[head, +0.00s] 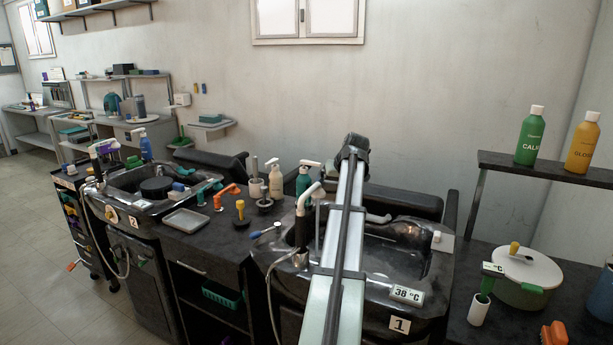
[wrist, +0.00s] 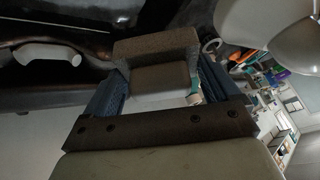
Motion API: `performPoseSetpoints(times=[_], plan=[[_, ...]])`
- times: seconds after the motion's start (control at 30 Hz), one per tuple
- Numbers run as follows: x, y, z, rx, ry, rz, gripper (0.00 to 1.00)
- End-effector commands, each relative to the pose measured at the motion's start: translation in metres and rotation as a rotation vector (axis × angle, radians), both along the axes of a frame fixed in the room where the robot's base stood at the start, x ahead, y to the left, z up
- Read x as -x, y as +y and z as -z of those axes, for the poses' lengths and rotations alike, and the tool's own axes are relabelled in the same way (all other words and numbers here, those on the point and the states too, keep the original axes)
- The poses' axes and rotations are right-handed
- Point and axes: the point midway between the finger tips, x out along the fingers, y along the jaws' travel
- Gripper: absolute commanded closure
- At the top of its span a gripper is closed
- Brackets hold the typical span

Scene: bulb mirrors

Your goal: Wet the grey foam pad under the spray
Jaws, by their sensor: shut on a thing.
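In the wrist view my gripper (wrist: 150,85) has its two blue fingers closed on either side of a dark grey-brown block, which looks like the foam pad (wrist: 156,47). The pad lies across the fingertips. In the head view my arm reaches over sink 1 (head: 432,285), and the gripper and pad cannot be made out there. A white spray head (head: 308,196) stands at the left of that sink. A large pale rounded shape (wrist: 280,30) fills the wrist view's upper right; I cannot tell what it is. I cannot make out water on the pad.
A 38 °C display (head: 407,294) sits on sink 1's front. Left of it are a grey tray (head: 186,221), several bottles and sink 2 (head: 133,222). On the right stand a lidded green pot (head: 525,275) and a shelf (head: 550,170) with two bottles.

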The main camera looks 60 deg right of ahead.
Motion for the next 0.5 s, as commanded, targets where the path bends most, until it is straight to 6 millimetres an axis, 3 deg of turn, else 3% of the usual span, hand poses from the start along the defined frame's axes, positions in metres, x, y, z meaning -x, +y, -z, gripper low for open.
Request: performPoseSetpoints(times=[0.1,0.5], plan=[[0.035,0.01,0.032,-0.005,-0.017,-0.018,0.4],[0.123,0.045,0.115,-0.015,-0.069,-0.091,0.4]])
